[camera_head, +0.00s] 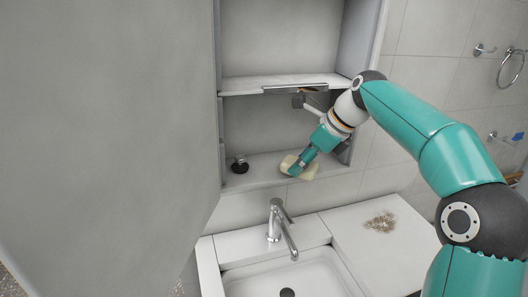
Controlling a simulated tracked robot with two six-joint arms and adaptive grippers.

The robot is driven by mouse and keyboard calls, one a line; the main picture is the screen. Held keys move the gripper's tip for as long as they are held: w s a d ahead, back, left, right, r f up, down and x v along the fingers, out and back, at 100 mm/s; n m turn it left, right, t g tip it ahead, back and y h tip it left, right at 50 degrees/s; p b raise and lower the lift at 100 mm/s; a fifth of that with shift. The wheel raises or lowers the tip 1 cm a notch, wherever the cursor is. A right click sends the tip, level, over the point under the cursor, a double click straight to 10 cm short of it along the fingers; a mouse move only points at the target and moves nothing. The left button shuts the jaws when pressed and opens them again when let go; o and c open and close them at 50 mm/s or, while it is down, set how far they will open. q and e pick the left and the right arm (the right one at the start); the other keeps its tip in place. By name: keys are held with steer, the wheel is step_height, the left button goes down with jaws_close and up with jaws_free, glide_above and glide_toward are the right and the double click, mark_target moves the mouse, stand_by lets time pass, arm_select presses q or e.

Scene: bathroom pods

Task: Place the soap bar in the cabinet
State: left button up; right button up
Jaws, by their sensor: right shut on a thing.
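The open cabinet (262,175) is above the sink, with a lower compartment, a middle shelf (240,85) and an upper compartment. My right gripper (295,172) reaches into the lower compartment. It is shut on the pale yellow soap bar (310,172), which is at the front of the cabinet floor. I cannot tell whether the bar touches the floor. The gripper hides part of the bar. My left gripper is not in view.
A small black object (240,167) stands in the lower compartment at left. The large grey cabinet door (105,130) stands open at left. Below are the faucet (277,222), the sink (300,280) and a brownish cluster (381,222) on the counter (350,235).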

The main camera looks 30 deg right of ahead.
mark_target(287, 158)
steer(key=shift+w+a, duration=0.25)
steer(key=shift+w, duration=0.25)
steer(key=w+a, duration=0.1)
steer(key=w+p, duration=0.1)
steer(key=w, duration=0.1)
steer(key=shift+a+f, duration=0.35)
steer(key=shift+a, duration=0.05)
steer(key=shift+s, duration=0.15)
steer(key=shift+f, duration=0.3)
steer(key=o, duration=1.2)
